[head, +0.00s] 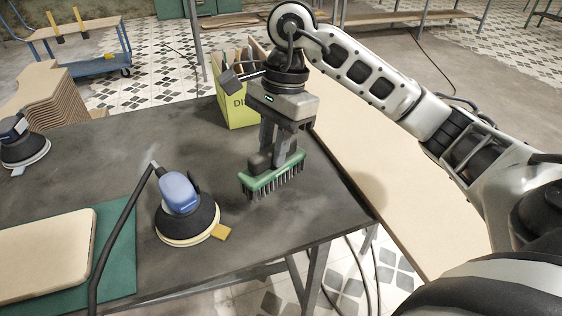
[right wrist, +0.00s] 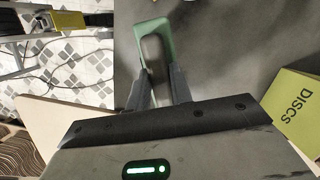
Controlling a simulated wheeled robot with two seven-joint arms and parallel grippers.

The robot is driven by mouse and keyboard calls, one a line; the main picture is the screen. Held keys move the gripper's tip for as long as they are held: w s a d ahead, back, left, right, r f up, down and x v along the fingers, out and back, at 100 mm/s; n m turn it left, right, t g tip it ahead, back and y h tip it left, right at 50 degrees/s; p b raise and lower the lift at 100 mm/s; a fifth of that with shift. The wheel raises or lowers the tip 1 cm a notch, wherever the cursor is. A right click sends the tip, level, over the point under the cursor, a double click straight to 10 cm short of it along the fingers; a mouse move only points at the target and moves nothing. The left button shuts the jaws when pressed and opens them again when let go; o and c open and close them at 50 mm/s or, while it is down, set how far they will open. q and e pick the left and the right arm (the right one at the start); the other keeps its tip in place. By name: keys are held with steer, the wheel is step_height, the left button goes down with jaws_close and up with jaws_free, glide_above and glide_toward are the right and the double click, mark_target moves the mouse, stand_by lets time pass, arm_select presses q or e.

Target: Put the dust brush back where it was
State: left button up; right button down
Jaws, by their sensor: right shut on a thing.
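The dust brush (head: 274,178) has a green block, dark bristles and a dark grip. It is near the right part of the dark table (head: 120,165), bristles facing down. My right gripper (head: 275,150) is shut on its grip from above. In the right wrist view, the brush (right wrist: 152,40) shows between the fingers (right wrist: 157,88). I cannot tell for sure whether the bristles touch the table top. My left gripper is not in view.
A blue sander (head: 179,192) with a black hose stands left of the brush. A yellow-green box marked DISCS (head: 238,112) stands behind it; it also shows in the wrist view (right wrist: 295,112). A board on a green mat (head: 116,250) lies at left. A long board (head: 400,190) lies beyond the right edge.

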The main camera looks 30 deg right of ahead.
steer(key=shift+w+d+f, duration=0.25)
steer(key=shift+d+f, duration=0.2)
steer(key=shift+f, duration=0.15)
steer(key=shift+w+d+f, duration=0.25)
steer(key=shift+d+f, duration=0.2)
steer(key=shift+f, duration=0.15)
steer(key=f, duration=0.1)
steer(key=f+p, duration=0.1)
steer(key=f, duration=0.1)
steer(key=shift+w+d, duration=0.15)
steer(key=shift+d, duration=0.2)
steer(key=shift+f, duration=0.55)
steer(key=c, duration=1.3)
jaws_free()
steer(key=shift+o, duration=0.2)
steer(key=v, duration=1.2)
steer(key=shift+a+r, duration=0.1)
steer(key=shift+r, duration=0.1)
steer(key=shift+f, duration=0.1)
